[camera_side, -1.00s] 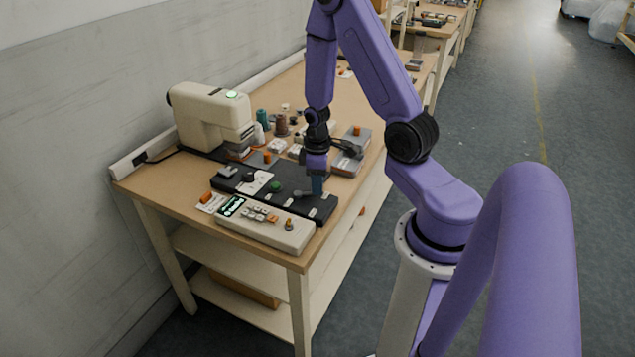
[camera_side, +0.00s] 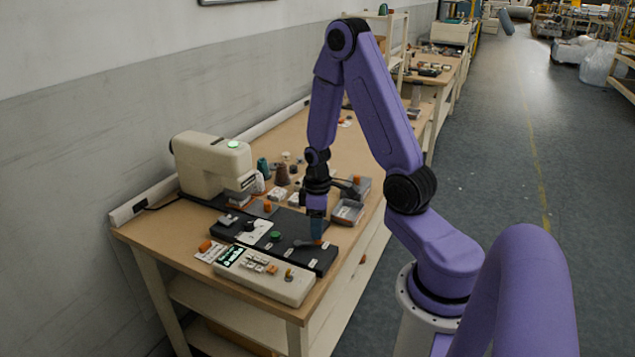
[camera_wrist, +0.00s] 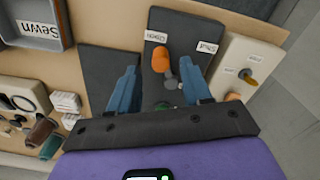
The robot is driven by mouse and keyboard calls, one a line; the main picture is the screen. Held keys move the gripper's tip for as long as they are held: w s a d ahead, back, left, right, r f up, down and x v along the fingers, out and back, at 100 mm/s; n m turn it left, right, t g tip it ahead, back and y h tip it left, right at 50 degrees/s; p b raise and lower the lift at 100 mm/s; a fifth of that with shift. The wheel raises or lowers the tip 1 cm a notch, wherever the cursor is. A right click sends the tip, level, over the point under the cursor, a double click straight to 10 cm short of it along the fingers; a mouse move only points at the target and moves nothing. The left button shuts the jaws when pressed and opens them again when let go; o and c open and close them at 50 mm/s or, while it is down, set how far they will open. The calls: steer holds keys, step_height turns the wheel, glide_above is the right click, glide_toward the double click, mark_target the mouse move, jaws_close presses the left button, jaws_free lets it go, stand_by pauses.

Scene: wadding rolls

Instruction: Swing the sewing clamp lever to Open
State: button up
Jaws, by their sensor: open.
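The clamp lever has a grey arm and an orange knob. In the wrist view the knob (camera_wrist: 160,60) shows between my fingers, closer to two white labels, one in line with it (camera_wrist: 155,37) and one to its right (camera_wrist: 207,47). Their upside-down words are too small to read surely. In the side view the lever (camera_side: 306,243) lies on a dark board (camera_side: 275,258). My gripper (camera_side: 317,232) is just above it, pointing down. In the wrist view my gripper (camera_wrist: 158,92) is open, one blue finger on each side of the lever; I cannot tell whether either touches it.
A green button (camera_side: 275,236) sits on the board. A cream control panel (camera_side: 262,278) runs along its front. A grey tray (camera_side: 348,212), labelled Sewn in the wrist view, stands behind right. A sewing machine (camera_side: 210,163) and thread spools (camera_side: 282,174) stand further back.

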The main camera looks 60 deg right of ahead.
step_height(320, 180, up, 15)
steer(key=shift+f, duration=0.2)
stand_by(0.5)
steer(key=s+a+r+n, duration=0.1)
steer(key=s+a+n, duration=0.3)
steer(key=a, duration=1)
steer(key=s+a+n, duration=0.4)
steer(key=s+a, duration=0.3)
steer(key=s, duration=0.5)
steer(key=shift+s+r, duration=0.3)
steer(key=shift+r, duration=0.1)
stand_by(1.2)
